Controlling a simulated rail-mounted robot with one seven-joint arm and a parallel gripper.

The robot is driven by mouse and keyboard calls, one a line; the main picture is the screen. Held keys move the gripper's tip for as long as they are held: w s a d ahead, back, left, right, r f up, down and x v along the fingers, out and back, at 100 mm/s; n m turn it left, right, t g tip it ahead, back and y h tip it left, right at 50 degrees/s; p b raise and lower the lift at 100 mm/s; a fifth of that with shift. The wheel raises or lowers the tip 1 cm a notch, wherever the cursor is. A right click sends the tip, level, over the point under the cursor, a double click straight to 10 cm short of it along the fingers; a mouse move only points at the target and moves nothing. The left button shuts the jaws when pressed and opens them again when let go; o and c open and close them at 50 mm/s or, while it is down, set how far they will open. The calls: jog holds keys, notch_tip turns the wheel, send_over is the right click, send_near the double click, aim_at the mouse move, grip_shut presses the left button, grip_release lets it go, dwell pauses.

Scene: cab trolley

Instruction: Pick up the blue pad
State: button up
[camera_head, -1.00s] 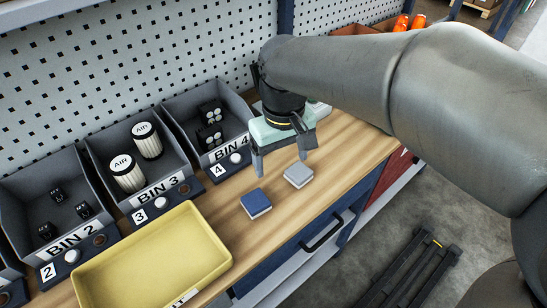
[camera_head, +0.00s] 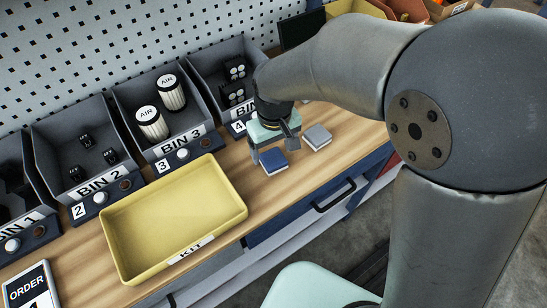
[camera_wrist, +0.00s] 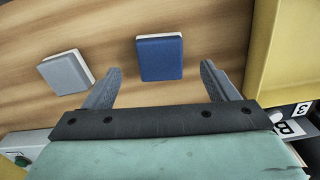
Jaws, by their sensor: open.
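The blue pad (camera_head: 273,161) is a small square block with a pale underside, lying flat on the wooden bench. My gripper (camera_head: 273,152) is open and empty, just behind the blue pad in the head view. In the wrist view the blue pad (camera_wrist: 160,58) shows between and slightly beyond the two spread fingertips (camera_wrist: 161,70). No contact is visible, and the exact height above it is hard to tell. A grey pad (camera_head: 317,137) lies to the right in the head view; in the wrist view it is left (camera_wrist: 66,72), outside the fingers.
A yellow kit tray (camera_head: 243,212) stands to the left of the pads. Bin 3 (camera_head: 181,145) and bin 4 (camera_head: 212,72) stand behind, with labels and round buttons in front. The bench's front edge and a drawer handle (camera_head: 335,196) are close to the pads.

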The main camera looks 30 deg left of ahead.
aim_at(273, 158)
notch_tip(273, 158, down, 5)
jog(key=shift+w+a+p, duration=0.1)
jog(key=shift+a+p, duration=0.05)
jog(key=shift+p, duration=0.5)
jog(key=c, duration=1.1)
jog(key=shift+r, duration=0.15)
jog(key=shift+r, duration=0.3)
notch_tip(273, 158, up, 2)
jog(key=shift+a+r, duration=0.1)
jog(key=shift+r, duration=0.05)
jog(key=s+d+r+b, duration=0.1)
jog(key=s+d+r, duration=0.2)
jog(key=s+d+r+b, duration=0.1)
jog(key=s+d+r, duration=0.2)
jog(key=d, duration=0.1)
jog(key=s+d+r+b, duration=0.2)
jog(key=s+d+r, duration=0.1)
jog(key=r, duration=0.1)
jog(key=shift+s+d, duration=0.1)
jog(key=shift+d, duration=0.3)
